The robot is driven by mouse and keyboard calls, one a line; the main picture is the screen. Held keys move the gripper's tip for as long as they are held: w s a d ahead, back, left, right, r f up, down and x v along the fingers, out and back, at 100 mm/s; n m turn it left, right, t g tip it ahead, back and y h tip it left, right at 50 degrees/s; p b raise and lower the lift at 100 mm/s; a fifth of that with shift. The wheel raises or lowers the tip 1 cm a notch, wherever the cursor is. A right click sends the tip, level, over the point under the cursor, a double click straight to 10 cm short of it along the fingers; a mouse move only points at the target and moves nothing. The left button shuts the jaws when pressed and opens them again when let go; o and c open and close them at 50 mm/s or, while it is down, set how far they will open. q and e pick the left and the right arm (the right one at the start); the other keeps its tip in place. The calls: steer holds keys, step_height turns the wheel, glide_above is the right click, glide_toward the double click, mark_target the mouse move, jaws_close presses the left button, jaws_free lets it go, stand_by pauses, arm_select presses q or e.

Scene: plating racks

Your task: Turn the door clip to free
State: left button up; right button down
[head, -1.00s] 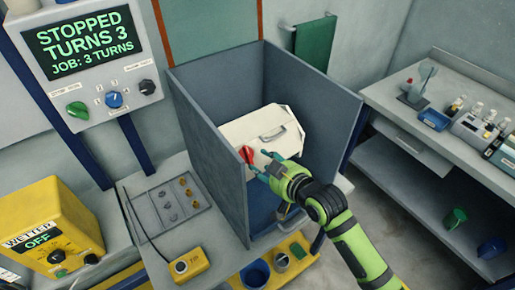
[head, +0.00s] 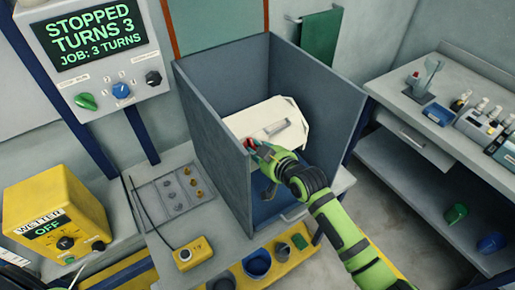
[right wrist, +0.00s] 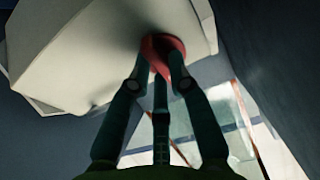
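The white box (head: 290,118) with a grey handle sits inside the tall grey open-fronted enclosure (head: 215,140). The red door clip (head: 247,144) is on the box's near lower side, largely hidden by my right gripper (head: 256,149) in the head view. In the right wrist view the red clip (right wrist: 163,44) sits between the fingertips of my right gripper (right wrist: 161,76), which appear to touch it from both sides. The clip's exact angle is hard to tell.
A control panel (head: 95,50) at upper left reads STOPPED, TURNS 3. A yellow unit (head: 55,215) reads OFF. A yellow pendant (head: 187,254) and small parts tray (head: 160,197) are on the left bench. Enclosure walls stand close around my right gripper.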

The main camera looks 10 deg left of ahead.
arm_select(q)
steer(key=shift+s+a+f, duration=0.1)
steer(key=shift+s, duration=0.25)
steer(key=shift+f, duration=0.1)
arm_select(e)
steer(key=shift+n, duration=0.3)
steer(key=n+b, duration=0.2)
steer(key=shift+w+f+n, duration=0.1)
steer(key=shift+n, duration=0.2)
steer(key=n+g+b, duration=0.1)
steer(key=n, duration=0.2)
steer(key=shift+n+y+b, duration=0.3)
steer(key=shift+n+b, duration=0.05)
steer(key=shift+n, duration=0.05)
steer(key=n+b, duration=0.1)
steer(key=n, duration=0.2)
steer(key=shift+r, duration=0.2)
steer(key=n+g, duration=0.1)
steer(key=n, duration=0.3)
steer(key=shift+r+n+b, duration=0.15)
steer(key=shift+n+b, duration=0.25)
arm_select(q)
steer(key=shift+f, duration=2.4)
arm_select(e)
steer(key=shift+a+n+g, duration=0.2)
steer(key=shift+n+g, duration=0.2)
steer(key=shift+n, duration=1.7)
